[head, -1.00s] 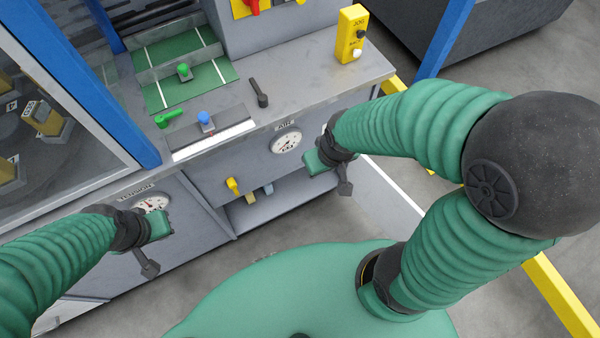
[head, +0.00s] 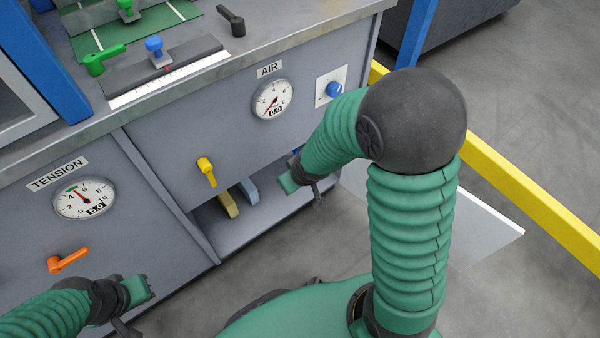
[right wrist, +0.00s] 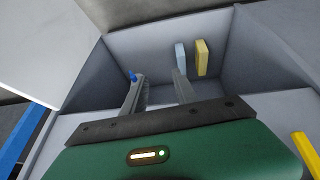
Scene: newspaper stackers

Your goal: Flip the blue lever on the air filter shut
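A small blue piece (right wrist: 132,76), which looks like the blue lever, shows in the right wrist view inside the open lower compartment, beside the tip of the left-hand finger. I cannot tell whether they touch. In the head view only a bit of blue (head: 297,151) shows behind my right arm. The filter body is not clearly visible. My right gripper (right wrist: 157,78) has its two fingers apart with nothing between them, reaching into the compartment. In the head view its fingers are mostly hidden. My left gripper (head: 125,305) is at the lower left, away from the filter; its fingers are unclear.
The compartment holds a yellow pad (right wrist: 202,58) and a blue-grey pad (right wrist: 180,55). A white panel (head: 485,225) sticks out at its right. Above are a yellow lever (head: 206,170), the AIR gauge (head: 272,99) and a blue knob (head: 334,90). A yellow rail (head: 530,205) runs at right.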

